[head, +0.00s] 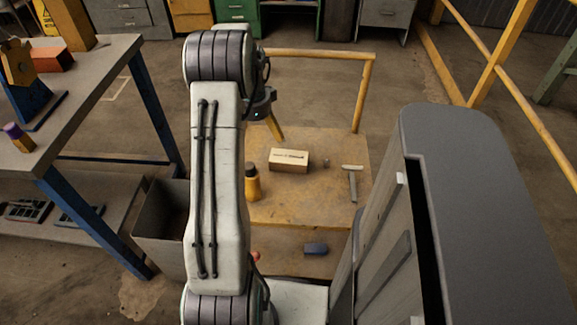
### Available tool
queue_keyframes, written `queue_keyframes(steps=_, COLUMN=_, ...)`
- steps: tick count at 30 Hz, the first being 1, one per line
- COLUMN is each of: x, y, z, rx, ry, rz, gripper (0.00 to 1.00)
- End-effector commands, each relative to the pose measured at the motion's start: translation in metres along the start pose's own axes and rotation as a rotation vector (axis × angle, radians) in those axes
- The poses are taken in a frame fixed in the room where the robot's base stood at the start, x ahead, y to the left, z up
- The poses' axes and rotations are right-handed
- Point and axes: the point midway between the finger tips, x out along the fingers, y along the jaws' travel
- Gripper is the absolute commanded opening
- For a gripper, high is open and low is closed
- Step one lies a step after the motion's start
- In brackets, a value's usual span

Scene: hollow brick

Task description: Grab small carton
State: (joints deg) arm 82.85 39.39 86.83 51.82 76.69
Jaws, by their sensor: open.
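The small carton (289,160) is a light tan box with dark print on its side. It sits near the middle of the yellow cart's top (315,205). My gripper (263,106) shows only in part as a dark shape at the end of my arm, above and to the left of the carton in the picture. It is open and apart from the carton. My arm hides most of it, and its fingertips are not clear.
A yellow-and-dark bottle (252,184) stands left of the carton. A hammer (352,182) and a small dark item (326,163) lie to its right. The cart's handle (365,92) rises behind. A workbench (85,80) and grey bin (160,228) stand left.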

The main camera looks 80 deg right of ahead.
Motion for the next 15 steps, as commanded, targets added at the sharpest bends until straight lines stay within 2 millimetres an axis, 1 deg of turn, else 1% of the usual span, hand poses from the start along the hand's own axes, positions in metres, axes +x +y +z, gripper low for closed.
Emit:
queue_keyframes(steps=1, x=0.018, y=0.001, z=-0.022, rx=0.080, ry=-0.001, rz=0.010, gripper=1.00)
queue_keyframes(steps=3, x=0.033, y=0.002, z=-0.045, rx=0.167, ry=-0.001, rz=0.019, gripper=1.00)
queue_keyframes(steps=6, x=0.049, y=0.005, z=-0.069, rx=0.261, ry=-0.002, rz=0.026, gripper=1.00)
queue_keyframes(steps=10, x=0.062, y=0.009, z=-0.086, rx=0.330, ry=-0.002, rz=0.033, gripper=1.00)
queue_keyframes(steps=15, x=0.078, y=0.011, z=-0.092, rx=0.359, ry=-0.002, rz=0.036, gripper=1.00)
